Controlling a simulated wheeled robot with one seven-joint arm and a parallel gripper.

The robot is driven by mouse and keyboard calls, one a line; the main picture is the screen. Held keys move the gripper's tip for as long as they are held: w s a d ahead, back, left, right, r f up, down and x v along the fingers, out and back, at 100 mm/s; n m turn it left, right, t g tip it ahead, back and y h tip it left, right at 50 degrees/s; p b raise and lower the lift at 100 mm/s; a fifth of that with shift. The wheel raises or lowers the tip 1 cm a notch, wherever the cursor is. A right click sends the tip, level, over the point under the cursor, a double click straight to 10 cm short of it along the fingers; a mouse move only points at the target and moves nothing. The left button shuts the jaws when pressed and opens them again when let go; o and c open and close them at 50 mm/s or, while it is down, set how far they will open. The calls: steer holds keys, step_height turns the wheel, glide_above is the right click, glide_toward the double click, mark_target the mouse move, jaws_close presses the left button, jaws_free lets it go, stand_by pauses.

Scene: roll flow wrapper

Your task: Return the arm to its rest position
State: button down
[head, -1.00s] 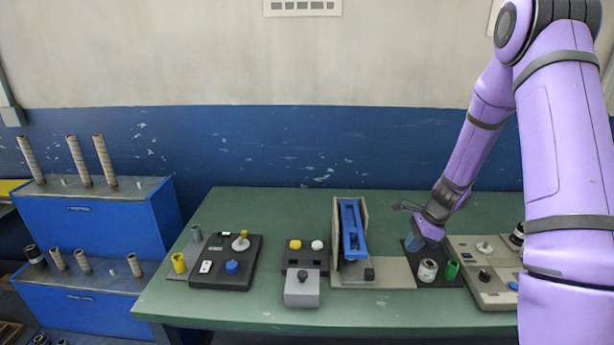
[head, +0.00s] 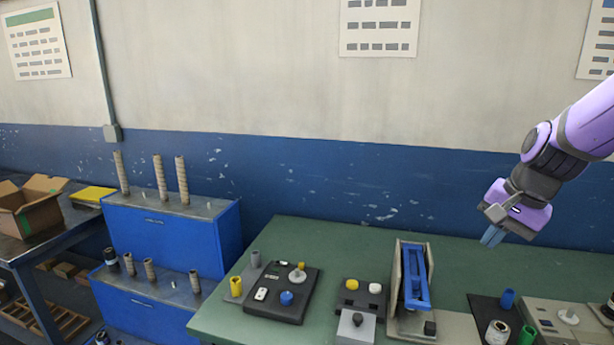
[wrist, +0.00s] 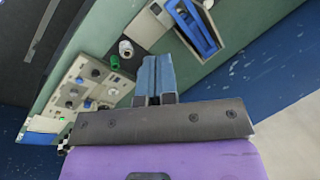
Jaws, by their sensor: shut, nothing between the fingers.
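My purple arm comes in from the right edge in the head view. My gripper (head: 493,236) hangs in the air above the back right part of the green table (head: 450,262), with its blue fingers pointing down. In the wrist view the blue fingers (wrist: 155,75) lie together with nothing between them. The gripper touches nothing on the table. My upper arm is out of the head view.
A blue-and-grey press-like fixture (head: 415,283) stands below and left of the gripper. A dark plate with a blue cylinder (head: 507,299), a white roll (head: 497,333) and a green cylinder (head: 527,336) is below it. A blue stand (head: 165,240) is left.

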steer(key=s+a+r+n+t+h, duration=0.1)
steer(key=s+r+n, duration=0.3)
steer(key=s, duration=0.4)
steer(key=s+a+r+n+t+h, duration=0.1)
steer(key=s+a+r+n, duration=0.1)
steer(key=s+r+n, duration=0.3)
steer(key=s, duration=0.4)
steer(key=shift+s+r+t, duration=0.2)
steer(key=shift+s+t, duration=0.05)
steer(key=shift+t, duration=0.05)
